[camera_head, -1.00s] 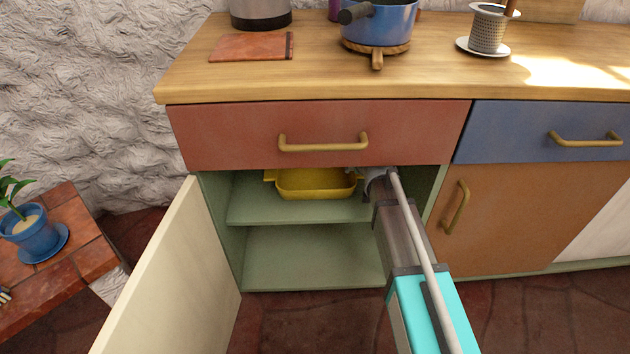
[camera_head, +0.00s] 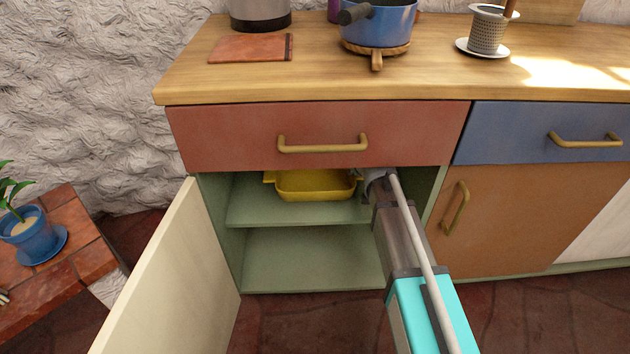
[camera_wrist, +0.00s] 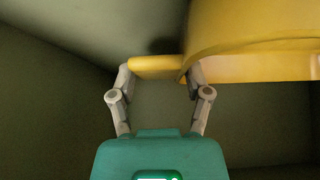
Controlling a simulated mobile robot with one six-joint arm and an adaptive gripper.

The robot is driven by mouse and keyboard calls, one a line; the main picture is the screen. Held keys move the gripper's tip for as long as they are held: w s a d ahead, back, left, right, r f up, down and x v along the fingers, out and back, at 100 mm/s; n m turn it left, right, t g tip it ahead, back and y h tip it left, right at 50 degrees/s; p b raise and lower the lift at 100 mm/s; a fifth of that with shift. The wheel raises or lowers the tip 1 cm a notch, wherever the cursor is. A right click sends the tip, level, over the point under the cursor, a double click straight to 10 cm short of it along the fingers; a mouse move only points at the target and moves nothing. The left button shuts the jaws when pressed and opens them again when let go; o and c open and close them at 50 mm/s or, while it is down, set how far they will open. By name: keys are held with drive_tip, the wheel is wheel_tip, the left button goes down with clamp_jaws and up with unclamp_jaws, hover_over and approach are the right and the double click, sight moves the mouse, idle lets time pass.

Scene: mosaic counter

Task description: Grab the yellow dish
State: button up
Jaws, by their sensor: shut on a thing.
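The yellow dish (camera_head: 315,187) stands on the upper shelf of the open cabinet, under the red drawer. In the wrist view the dish wall (camera_wrist: 255,30) fills the upper right, and its handle (camera_wrist: 157,67) sticks out to the left. My gripper (camera_wrist: 160,72) is shut on that handle, one finger at each end of it. In the head view my arm reaches into the cabinet from the lower right, and my gripper is mostly hidden at the dish's right end.
The cream cabinet door (camera_head: 175,270) hangs open at the left. The red drawer (camera_head: 320,135) is close above the dish. The green upper shelf (camera_head: 250,213) is bare in front of the dish.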

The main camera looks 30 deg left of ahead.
drive_tip(key=c, duration=0.4)
drive_tip(key=shift+r, duration=0.15)
drive_tip(key=shift+c, duration=0.2)
